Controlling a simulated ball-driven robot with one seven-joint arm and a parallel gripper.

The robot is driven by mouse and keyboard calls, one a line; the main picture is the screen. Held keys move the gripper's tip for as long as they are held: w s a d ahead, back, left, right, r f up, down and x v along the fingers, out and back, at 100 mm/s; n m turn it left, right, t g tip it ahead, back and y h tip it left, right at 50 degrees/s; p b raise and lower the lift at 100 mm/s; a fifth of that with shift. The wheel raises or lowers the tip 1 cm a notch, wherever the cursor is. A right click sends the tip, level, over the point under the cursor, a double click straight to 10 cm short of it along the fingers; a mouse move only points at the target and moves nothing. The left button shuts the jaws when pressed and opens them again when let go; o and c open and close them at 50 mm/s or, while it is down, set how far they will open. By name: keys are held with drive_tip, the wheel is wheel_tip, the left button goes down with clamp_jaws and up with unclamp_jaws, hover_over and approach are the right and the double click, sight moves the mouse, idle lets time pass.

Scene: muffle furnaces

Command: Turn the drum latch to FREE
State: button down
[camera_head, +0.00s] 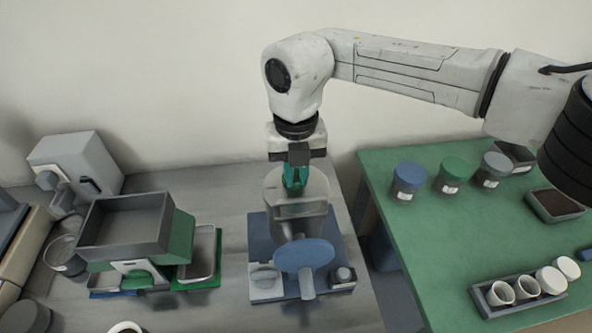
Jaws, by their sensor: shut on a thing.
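A grey drum machine (296,218) stands on a blue base (259,240), with a blue round disc (304,256) and a grey handle at its front. My gripper (294,184) points straight down at the top of the drum machine, its teal fingers closed on a small part there, which seems to be the drum latch. The fingers hide most of that part, and I cannot read its position or any FREE mark.
Left of the machine stands a green device with a grey hopper (125,226) and a tray (200,254). A grey box-shaped unit (80,165) is behind it. On the green table at right are lidded jars (408,182) and a rack of white cups (500,293).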

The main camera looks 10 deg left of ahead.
sight(296, 177)
drive_tip(key=c, duration=1.1)
unclamp_jaws()
drive_tip(key=shift+r, duration=0.15)
wheel_tip(296, 177, up, 11)
drive_tip(key=b, duration=0.2)
drive_tip(key=shift+f, duration=0.2)
